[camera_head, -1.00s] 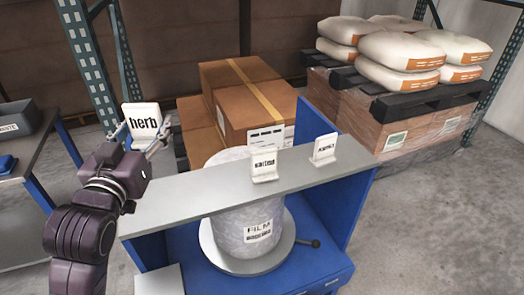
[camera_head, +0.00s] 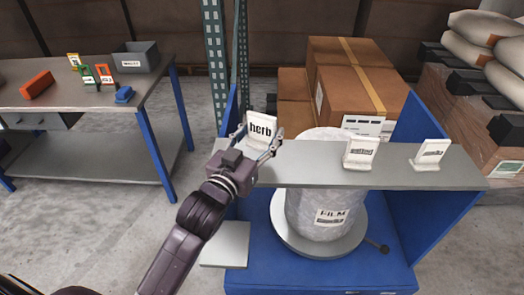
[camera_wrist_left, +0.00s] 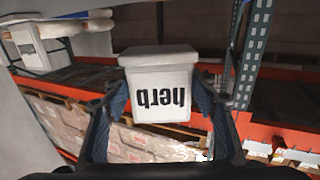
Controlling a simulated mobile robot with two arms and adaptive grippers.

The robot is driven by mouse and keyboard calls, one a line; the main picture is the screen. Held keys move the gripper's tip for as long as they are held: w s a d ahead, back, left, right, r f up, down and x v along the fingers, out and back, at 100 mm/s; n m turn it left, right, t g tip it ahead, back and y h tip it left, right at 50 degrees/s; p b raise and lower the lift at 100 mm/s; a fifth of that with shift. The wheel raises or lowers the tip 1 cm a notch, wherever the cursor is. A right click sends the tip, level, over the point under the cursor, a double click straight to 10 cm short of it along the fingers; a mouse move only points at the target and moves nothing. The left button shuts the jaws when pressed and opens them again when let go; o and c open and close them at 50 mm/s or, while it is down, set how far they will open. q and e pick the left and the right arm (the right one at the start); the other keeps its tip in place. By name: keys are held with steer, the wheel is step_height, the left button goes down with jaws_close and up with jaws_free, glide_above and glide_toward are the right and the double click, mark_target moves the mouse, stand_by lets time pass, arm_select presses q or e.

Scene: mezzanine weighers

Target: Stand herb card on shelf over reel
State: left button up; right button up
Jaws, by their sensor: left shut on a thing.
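The white herb card (camera_head: 261,130) is upright in my left gripper (camera_head: 262,146), at the left end of the grey shelf (camera_head: 310,163). The gripper is shut on it. In the left wrist view the herb card (camera_wrist_left: 160,88) sits between both fingers, its word upside down. I cannot tell whether its foot touches the shelf. The film reel (camera_head: 320,205), a wrapped white roll, stands under the shelf on a round grey plate (camera_head: 290,240). Two other white cards stand on the shelf, one near the middle (camera_head: 360,152) and one at right (camera_head: 435,153). My right gripper is not in view.
Brown boxes (camera_head: 345,80) stand behind the shelf. Blue side panels (camera_head: 425,210) hold it up. A workbench (camera_head: 85,100) at left carries a grey bin (camera_head: 137,57) and small coloured items. Shelf room is clear between the herb card and the middle card.

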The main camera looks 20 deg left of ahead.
mark_target(261, 149)
arm_select(q)
steer(key=shift+f+b, duration=0.3)
steer(key=shift+f, duration=2.4)
steer(key=shift+f, duration=0.15)
steer(key=o, duration=1.1)
steer(key=shift+o, duration=0.2)
steer(key=shift+r, duration=0.2)
steer(key=s+a+p, duration=0.1)
steer(key=s, duration=1.1)
steer(key=shift+a+p, duration=0.2)
steer(key=shift+p, duration=0.15)
